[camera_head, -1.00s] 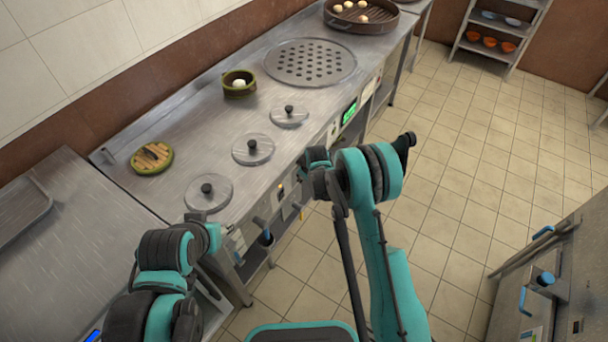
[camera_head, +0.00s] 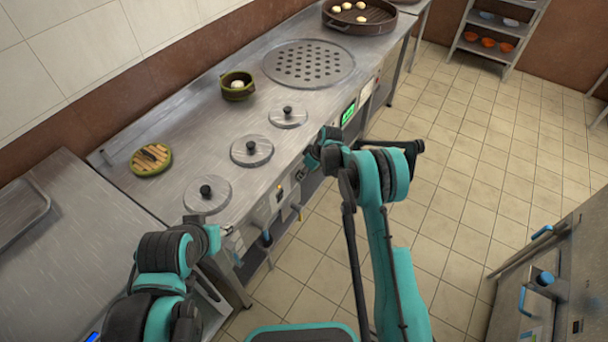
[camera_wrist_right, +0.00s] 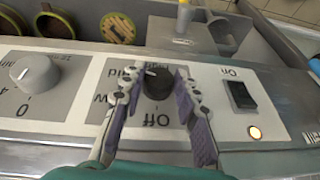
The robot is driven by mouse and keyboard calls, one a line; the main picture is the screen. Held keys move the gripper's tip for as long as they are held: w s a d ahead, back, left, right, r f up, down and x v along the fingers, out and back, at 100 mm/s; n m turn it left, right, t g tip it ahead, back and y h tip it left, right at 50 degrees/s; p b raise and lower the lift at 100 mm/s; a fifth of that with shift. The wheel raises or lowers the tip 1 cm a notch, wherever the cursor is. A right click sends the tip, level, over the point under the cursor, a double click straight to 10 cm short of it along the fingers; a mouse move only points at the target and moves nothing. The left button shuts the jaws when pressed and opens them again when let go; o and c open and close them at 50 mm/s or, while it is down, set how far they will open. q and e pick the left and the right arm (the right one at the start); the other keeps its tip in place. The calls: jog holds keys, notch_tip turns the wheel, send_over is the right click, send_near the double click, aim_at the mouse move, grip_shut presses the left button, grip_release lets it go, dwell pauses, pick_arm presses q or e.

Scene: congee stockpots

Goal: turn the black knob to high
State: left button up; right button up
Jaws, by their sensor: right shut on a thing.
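The black knob (camera_wrist_right: 157,82) is in the middle of the right wrist view, on a pale control panel (camera_wrist_right: 75,115). My right gripper (camera_wrist_right: 155,88) is shut on it, with one finger on each side. The word "Off" shows just below the knob; other labels beside it are partly covered by the fingers. I cannot read where the knob points. In the head view my right gripper (camera_head: 308,166) is at the counter's front edge, and the knob cannot be made out. My left gripper (camera_head: 220,232) is near the counter's front left corner, its fingers not clear.
Lidded pots (camera_head: 251,150) sit in the steel counter (camera_head: 190,120). Tiled floor (camera_head: 450,190) is open to the right.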

jog(key=o, duration=1.2)
jog(key=shift+c, duration=0.2)
jog(key=v, duration=1.2)
jog(key=x, duration=1.2)
